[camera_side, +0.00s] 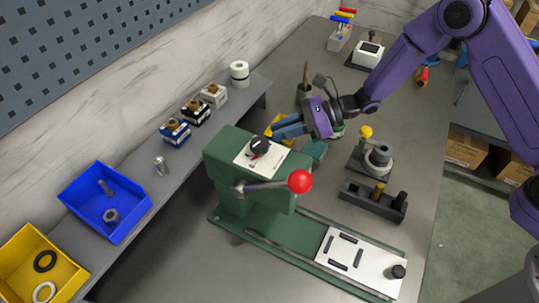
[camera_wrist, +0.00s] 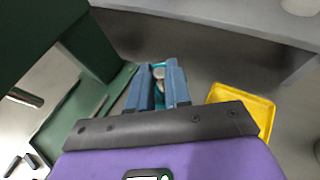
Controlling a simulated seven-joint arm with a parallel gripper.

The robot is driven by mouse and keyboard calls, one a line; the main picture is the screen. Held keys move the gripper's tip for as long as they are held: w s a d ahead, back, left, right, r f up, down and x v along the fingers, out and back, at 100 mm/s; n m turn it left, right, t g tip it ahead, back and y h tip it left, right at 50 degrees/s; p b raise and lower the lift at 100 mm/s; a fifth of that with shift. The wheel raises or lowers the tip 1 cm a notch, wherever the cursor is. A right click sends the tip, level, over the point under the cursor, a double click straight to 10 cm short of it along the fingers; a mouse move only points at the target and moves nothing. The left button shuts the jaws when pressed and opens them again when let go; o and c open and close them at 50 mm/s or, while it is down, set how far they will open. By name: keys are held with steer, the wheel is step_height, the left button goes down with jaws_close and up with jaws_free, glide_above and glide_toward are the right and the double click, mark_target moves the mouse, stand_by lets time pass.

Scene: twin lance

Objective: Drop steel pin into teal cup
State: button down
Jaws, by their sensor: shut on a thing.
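My gripper (camera_wrist: 157,72) has blue fingers that are close together around a small grey round-ended piece, the steel pin (camera_wrist: 158,73). In the side view my gripper (camera_side: 276,130) is low behind the green machine, and the pin cannot be made out there. A teal rim, the teal cup (camera_wrist: 158,64), shows in the wrist view between and just past the fingertips; most of it is hidden by the fingers and pin. Whether the pin is above or inside the cup cannot be told. In the side view I cannot clearly pick out the cup.
The green machine (camera_side: 228,188) with a red-knobbed lever (camera_side: 299,181) stands close beside my gripper. A yellow tray (camera_wrist: 243,103) lies on the other side of the fingers. Grey bench is clear beyond the fingertips.

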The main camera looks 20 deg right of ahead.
steer(key=c, duration=1)
jaws_free()
steer(key=shift+f, duration=0.1)
steer(key=v, duration=1.7)
steer(key=shift+d, duration=0.2)
steer(key=s+r+n+g+h, duration=0.3)
steer(key=s+n+g+h, duration=0.4)
steer(key=s+n, duration=1.1)
steer(key=s+d+n+t+h, duration=0.1)
steer(key=s+d+n+h, duration=0.1)
steer(key=s+d+n, duration=0.2)
steer(key=s+d+r+n+t+h, duration=0.1)
steer(key=s+d+n+t+h, duration=0.1)
steer(key=s+d+n, duration=0.2)
steer(key=s+d+r+n+t+h, duration=0.1)
steer(key=s+d+n, duration=0.3)
steer(key=d+n, duration=0.2)
steer(key=shift+s+n+t+h, duration=0.3)
steer(key=shift+s+n+h, duration=0.1)
